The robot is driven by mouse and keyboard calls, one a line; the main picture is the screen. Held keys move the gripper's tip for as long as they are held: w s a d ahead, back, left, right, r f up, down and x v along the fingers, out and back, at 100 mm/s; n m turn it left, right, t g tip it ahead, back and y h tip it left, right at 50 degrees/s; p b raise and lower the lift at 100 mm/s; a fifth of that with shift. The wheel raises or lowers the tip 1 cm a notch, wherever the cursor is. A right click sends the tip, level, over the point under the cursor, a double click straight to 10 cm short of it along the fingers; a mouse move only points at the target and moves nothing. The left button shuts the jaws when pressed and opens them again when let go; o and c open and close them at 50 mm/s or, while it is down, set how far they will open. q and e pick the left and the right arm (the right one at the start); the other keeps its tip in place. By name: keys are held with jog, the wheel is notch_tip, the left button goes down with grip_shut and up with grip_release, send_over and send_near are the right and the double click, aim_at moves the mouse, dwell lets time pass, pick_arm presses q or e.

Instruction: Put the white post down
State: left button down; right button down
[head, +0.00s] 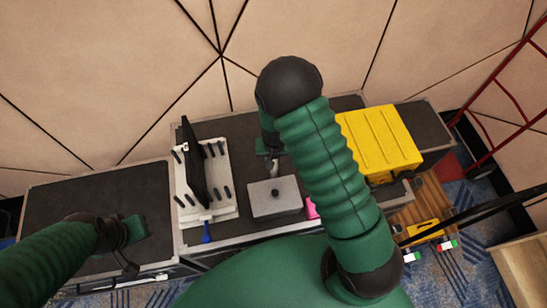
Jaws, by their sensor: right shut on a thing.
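My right arm reaches up the middle of the head view and bends down at its dark wrist. My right gripper (271,158) is small and partly hidden behind the arm, above the dark case tops. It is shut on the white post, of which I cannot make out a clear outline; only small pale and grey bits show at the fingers. Below it is a grey metal box (262,209) with a dark round knob on top. My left gripper (131,267) is at the lower left over the left case; its fingers are too unclear to read.
A white rack (221,179) with black pegs and an upright black panel (193,160) stands left of the box. A yellow case (380,140) is at the right, and a pink thing (311,208) shows beside my arm. The left case top (75,203) is largely clear.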

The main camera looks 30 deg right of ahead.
jog(key=shift+d, duration=0.1)
jog(key=c, duration=1.3)
grip_release()
jog(key=shift+s, duration=0.1)
jog(key=shift+c, duration=0.2)
jog(key=shift+o, duration=1.4)
jog(key=shift+a, duration=0.2)
